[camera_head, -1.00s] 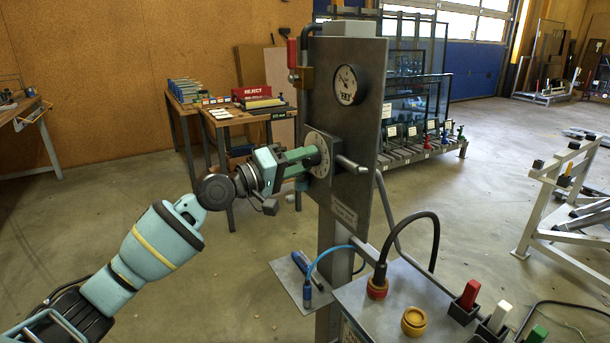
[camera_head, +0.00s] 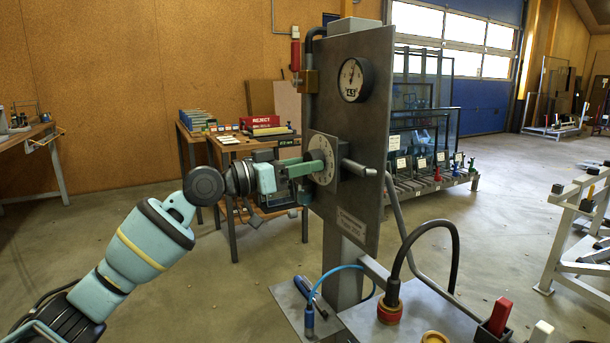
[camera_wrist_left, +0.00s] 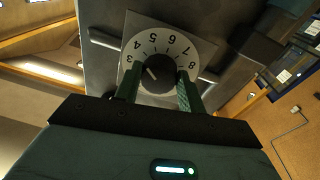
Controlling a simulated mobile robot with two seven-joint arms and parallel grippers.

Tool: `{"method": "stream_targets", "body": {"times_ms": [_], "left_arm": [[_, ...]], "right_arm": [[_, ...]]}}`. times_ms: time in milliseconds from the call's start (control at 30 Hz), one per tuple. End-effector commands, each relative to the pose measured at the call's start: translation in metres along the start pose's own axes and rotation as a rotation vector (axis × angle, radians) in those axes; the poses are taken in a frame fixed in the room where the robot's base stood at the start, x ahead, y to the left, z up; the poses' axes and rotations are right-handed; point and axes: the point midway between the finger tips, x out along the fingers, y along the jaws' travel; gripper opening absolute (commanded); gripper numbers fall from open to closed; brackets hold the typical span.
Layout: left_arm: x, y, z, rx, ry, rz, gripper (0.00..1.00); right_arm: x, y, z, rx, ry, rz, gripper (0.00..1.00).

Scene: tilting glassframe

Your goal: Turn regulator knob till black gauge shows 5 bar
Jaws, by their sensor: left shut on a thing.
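The black-rimmed gauge (camera_head: 354,79) with a white face sits high on the grey upright panel (camera_head: 370,140). Its needle points roughly upward, but the figures are too small to read. Below it is the round pale dial plate (camera_head: 328,172) of the regulator. In the left wrist view the dark regulator knob (camera_wrist_left: 160,82) sits inside the dial ring (camera_wrist_left: 185,47), which shows figures 3 to 8. A white mark on the knob points up and left, near the 3–4 side. My left gripper (camera_head: 316,168) is shut on the knob, with one green finger (camera_wrist_left: 128,84) on each side.
A red-handled valve (camera_head: 296,55) is at the panel's upper left edge. A grey bar (camera_head: 360,168) sticks out right of the dial. A bench with hoses and a red-yellow fitting (camera_head: 390,310) stands in front. A table with a red REJECT box (camera_head: 259,122) is behind.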

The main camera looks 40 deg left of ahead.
Motion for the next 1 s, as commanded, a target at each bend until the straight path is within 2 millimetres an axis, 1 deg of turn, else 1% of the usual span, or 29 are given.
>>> {"method": "stream_targets", "body": {"times_ms": [33,133,433,700,1000], "left_arm": [[0.0,-0.001,0.001,0.04,-0.002,0.002,0.17],[0.0,-0.001,0.001,0.119,-0.007,0.008,0.17],[0.0,-0.002,-0.001,0.292,-0.019,0.019,0.17],[0.0,-0.002,-0.002,0.357,-0.023,0.023,0.17],[0.0,-0.002,-0.002,0.366,-0.024,0.024,0.17]], "right_arm": [[0.002,0.001,0.004,0.001,-0.006,0.001,0.36],[0.004,0.003,0.008,0.002,-0.013,0.004,0.36],[0.006,0.003,0.014,0.003,-0.022,0.003,0.36],[0.007,0.003,0.015,0.003,-0.023,0.001,0.36],[0.009,0.003,0.013,0.002,-0.019,0.001,0.36]]}}
